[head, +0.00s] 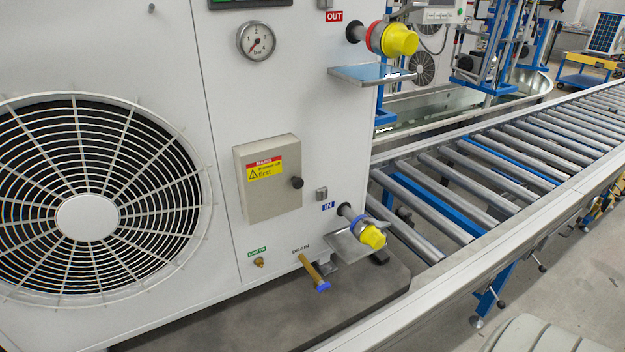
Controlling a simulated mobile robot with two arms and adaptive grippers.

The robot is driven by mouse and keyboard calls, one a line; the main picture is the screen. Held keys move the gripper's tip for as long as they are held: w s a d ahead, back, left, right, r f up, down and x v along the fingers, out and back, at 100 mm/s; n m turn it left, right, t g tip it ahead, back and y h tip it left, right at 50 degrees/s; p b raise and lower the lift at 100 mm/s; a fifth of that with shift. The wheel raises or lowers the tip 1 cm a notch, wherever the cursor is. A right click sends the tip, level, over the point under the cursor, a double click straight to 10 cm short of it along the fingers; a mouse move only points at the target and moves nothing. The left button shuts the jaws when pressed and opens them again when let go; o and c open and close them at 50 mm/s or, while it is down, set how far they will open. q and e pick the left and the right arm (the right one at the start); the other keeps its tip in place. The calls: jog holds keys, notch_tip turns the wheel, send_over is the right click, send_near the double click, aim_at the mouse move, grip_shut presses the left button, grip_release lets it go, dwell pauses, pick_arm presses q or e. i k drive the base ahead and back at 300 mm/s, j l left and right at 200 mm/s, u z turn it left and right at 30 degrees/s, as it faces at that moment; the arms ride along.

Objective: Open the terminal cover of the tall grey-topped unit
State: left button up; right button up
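The unit (160,35) is a large white cabinet filling the left of the head view; its top is out of frame. Its terminal cover (280,203) is a beige box on the front panel, with a red and yellow warning label (265,168) and a dark round knob (296,183) near its right edge. The cover appears closed. What lies behind it is hidden. Neither of my grippers shows in the head view.
A yellow-capped OUT port (400,40) and a yellow-capped IN port (372,237) stick out right of the cover, with small shelves beneath. A drain pipe (314,272) with a blue end juts out below. A roller conveyor (480,175) runs along the right.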

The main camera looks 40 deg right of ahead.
aim_at(268, 171)
jog(key=z, duration=0.95)
